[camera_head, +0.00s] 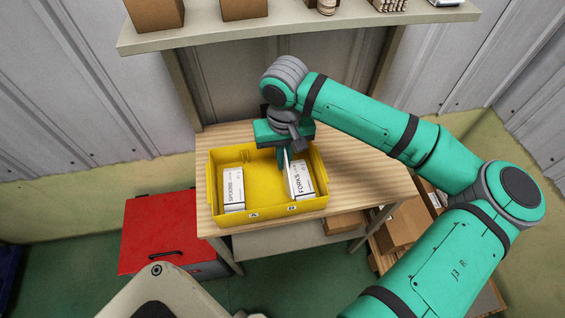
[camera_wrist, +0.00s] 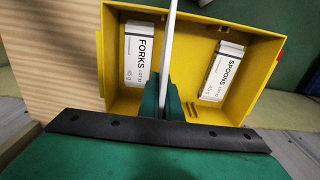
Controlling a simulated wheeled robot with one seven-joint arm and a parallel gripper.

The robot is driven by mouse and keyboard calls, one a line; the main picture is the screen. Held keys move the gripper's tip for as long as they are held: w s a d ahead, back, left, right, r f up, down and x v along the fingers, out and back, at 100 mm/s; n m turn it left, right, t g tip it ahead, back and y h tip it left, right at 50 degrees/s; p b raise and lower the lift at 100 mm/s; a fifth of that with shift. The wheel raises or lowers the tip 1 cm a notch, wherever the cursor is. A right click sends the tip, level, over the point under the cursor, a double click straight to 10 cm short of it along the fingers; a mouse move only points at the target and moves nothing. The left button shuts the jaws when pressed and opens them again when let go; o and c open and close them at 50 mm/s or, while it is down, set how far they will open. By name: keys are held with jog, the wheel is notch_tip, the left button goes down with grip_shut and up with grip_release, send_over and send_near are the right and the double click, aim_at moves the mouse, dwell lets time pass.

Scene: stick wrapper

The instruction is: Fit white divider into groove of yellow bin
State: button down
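The yellow bin (camera_head: 256,214) stands on the wooden table, and its rim also shows in the wrist view (camera_wrist: 262,32). My gripper (camera_head: 285,157) is above the bin, toward its right side in the head view. In the wrist view my gripper (camera_wrist: 162,95) is shut on the thin white divider (camera_wrist: 168,45), seen edge-on between the fingers. The divider stands between the forks box (camera_wrist: 141,55) and the spoons box (camera_wrist: 223,70), nearer the forks box. The bin's groove and the divider's lower edge are hidden, so I cannot tell whether they meet.
The wooden table (camera_head: 355,187) has bare room right of the bin. A shelf (camera_head: 290,29) with boxes runs above and behind. A red box (camera_head: 157,232) stands left of the table, and cardboard boxes (camera_head: 400,227) sit at lower right.

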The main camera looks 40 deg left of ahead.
jog(key=shift+w+a+f, duration=0.25)
jog(key=shift+f, duration=0.1)
jog(key=shift+w+a+f, duration=0.1)
jog(key=shift+a+f, duration=0.05)
jog(key=shift+f, duration=0.7)
jog(key=shift+w+a+f, duration=0.1)
jog(key=shift+f, duration=0.75)
jog(key=shift+f, duration=0.2)
jog(key=c, duration=2)
grip_release()
notch_tip(320, 180, up, 8)
jog(key=shift+f, duration=0.25)
